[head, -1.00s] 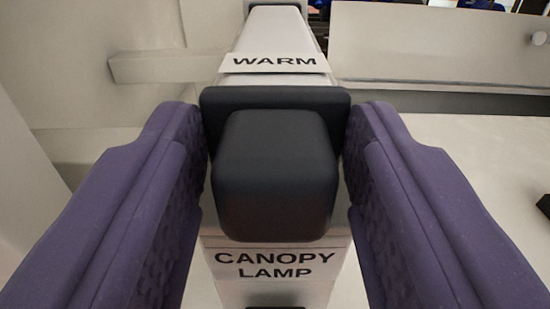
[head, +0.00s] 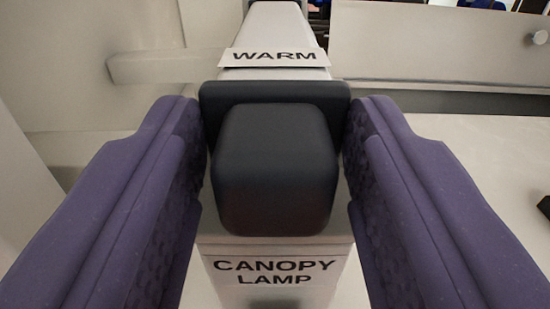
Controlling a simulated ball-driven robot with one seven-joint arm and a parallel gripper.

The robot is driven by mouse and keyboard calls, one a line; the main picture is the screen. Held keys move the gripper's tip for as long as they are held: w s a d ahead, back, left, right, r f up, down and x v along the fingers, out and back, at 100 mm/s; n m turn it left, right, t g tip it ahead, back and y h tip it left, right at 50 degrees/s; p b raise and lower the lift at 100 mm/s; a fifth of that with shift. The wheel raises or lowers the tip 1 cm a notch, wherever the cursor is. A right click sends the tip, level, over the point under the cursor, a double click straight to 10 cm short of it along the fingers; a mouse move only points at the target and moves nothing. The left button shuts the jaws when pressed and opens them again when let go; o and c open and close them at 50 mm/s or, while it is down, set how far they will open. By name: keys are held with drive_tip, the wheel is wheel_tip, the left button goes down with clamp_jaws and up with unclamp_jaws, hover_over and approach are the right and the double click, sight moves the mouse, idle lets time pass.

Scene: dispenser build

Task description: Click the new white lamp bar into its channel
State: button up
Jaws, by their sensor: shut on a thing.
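The white lamp bar (head: 277,20) runs away from me at top centre, with a "WARM" label (head: 274,57) across it. Its near end is a dark grey block with a wider flange (head: 274,170). My gripper (head: 274,112) is shut on this dark end, one purple finger on each side. Below and behind the block is a white part labelled "CANOPY LAMP" (head: 275,272). The block hides most of the area between the bar and this part. I cannot tell whether the bar sits in a channel.
A pale horizontal beam (head: 160,66) stands at the left. A pale panel with a round knob (head: 540,37) is at the upper right, above a grey strip (head: 450,103). A small black object (head: 544,206) is at the right edge. The pale surface at right is mostly clear.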

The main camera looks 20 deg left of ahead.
drive_tip(key=o, duration=1.3)
drive_tip(key=shift+w+d, duration=0.1)
drive_tip(key=shift+d, duration=0.1)
drive_tip(key=shift+o, duration=0.2)
drive_tip(key=shift+w+a+f, duration=0.1)
drive_tip(key=shift+w+a, duration=0.15)
drive_tip(key=shift+a, duration=0.15)
drive_tip(key=shift+o, duration=1.3)
drive_tip(key=shift+a, duration=0.1)
drive_tip(key=shift+o, duration=0.8)
drive_tip(key=shift+s, duration=0.1)
drive_tip(key=shift+d, duration=0.35)
drive_tip(key=shift+a, duration=0.1)
